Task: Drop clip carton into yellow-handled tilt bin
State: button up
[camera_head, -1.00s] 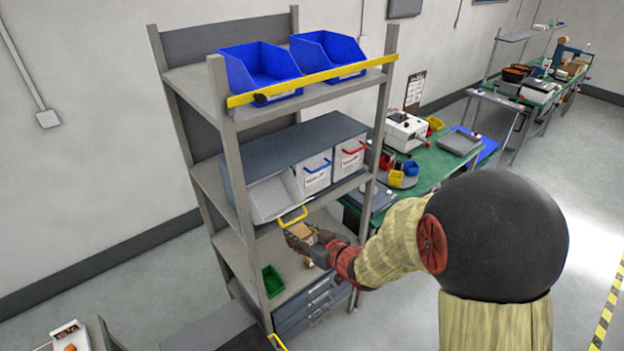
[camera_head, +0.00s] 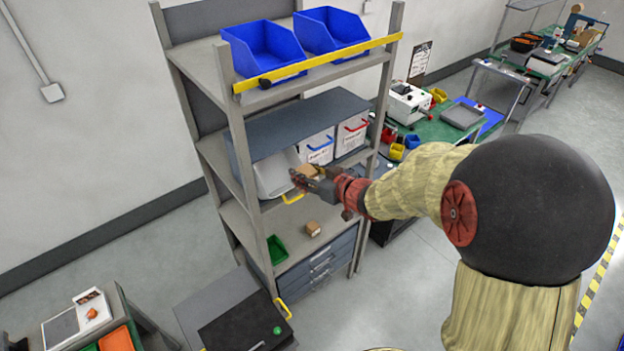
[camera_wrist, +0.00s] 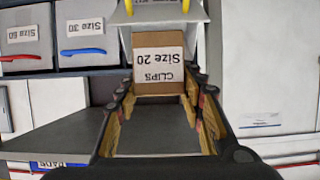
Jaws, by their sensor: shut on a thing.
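The clip carton (camera_head: 308,170) is a small brown box. In the wrist view, its label "CLIPS Size 20" on the carton (camera_wrist: 159,68) appears upside down. My gripper (camera_head: 303,179) is shut on it; in the wrist view, the fingers of my gripper (camera_wrist: 162,105) flank the carton. The yellow-handled tilt bin (camera_head: 272,176) is white and tipped open at the left of the bin row, its yellow handle (camera_head: 293,199) at the front lip. The carton is at the bin's front right, near its mouth. The bin (camera_wrist: 160,12) also shows beyond the carton in the wrist view. Whether they touch is unclear.
A blue-handled bin (camera_head: 317,147) and a red-handled bin (camera_head: 352,131) stand closed to the right. Blue bins (camera_head: 265,50) sit on the top shelf behind a yellow bar (camera_head: 318,63). Below are a green bin (camera_head: 277,250) and another brown carton (camera_head: 313,228).

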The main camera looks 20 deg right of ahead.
jog(key=w+a+b, duration=0.1)
jog(key=w+a, duration=0.1)
jog(key=w, duration=0.5)
jog(key=shift+w+a+b, duration=0.25)
jog(key=shift+w+b, duration=0.05)
jog(key=shift+w, duration=0.05)
jog(key=o, duration=1.3)
jog(key=shift+s, duration=0.1)
